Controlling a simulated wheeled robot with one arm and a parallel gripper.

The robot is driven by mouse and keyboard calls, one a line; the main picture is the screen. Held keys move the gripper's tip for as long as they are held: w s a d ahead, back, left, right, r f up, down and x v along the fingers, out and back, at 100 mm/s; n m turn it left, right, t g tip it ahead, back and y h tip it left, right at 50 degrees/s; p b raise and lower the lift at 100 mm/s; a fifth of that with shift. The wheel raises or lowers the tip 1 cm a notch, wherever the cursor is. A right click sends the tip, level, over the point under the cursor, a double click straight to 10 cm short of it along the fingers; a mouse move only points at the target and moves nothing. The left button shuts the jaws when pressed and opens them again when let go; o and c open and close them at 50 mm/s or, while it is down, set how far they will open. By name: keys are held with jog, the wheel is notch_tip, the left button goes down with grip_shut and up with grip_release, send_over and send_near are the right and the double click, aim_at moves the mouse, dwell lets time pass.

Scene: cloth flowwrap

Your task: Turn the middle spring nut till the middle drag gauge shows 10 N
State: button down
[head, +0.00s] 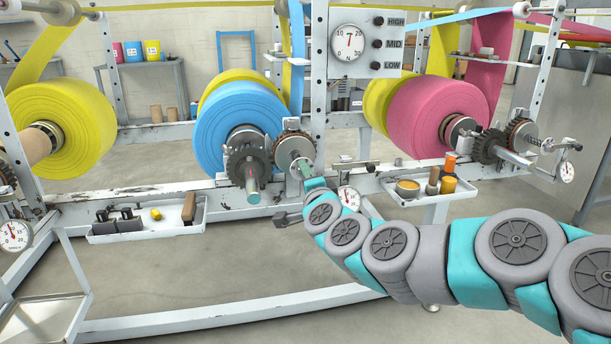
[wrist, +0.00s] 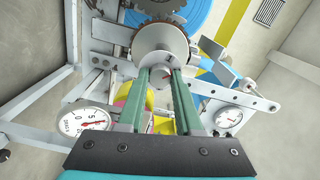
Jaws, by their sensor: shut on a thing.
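My gripper (head: 308,178) is at the middle station, at the end of the shaft in front of the round brake disc (head: 295,150). In the wrist view its two green fingers (wrist: 162,75) are shut on a small round grey end piece, the middle spring nut (wrist: 162,72), in front of the toothed disc (wrist: 166,42). The nut is mostly hidden by the fingers in the head view. The middle drag gauge (head: 349,198) is a white dial right of my gripper, partly covered by my arm; its reading is too small to tell.
The wrist view shows two dials, a left one (wrist: 86,118) and a right one (wrist: 221,114). A dark gear (head: 248,166) is close left of the disc. A larger dial (head: 349,42) hangs above. Trays (head: 150,233) and (head: 440,195) flank the station.

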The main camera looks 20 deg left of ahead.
jog(key=c, duration=0.6)
grip_release()
jog(key=shift+v, duration=3.95)
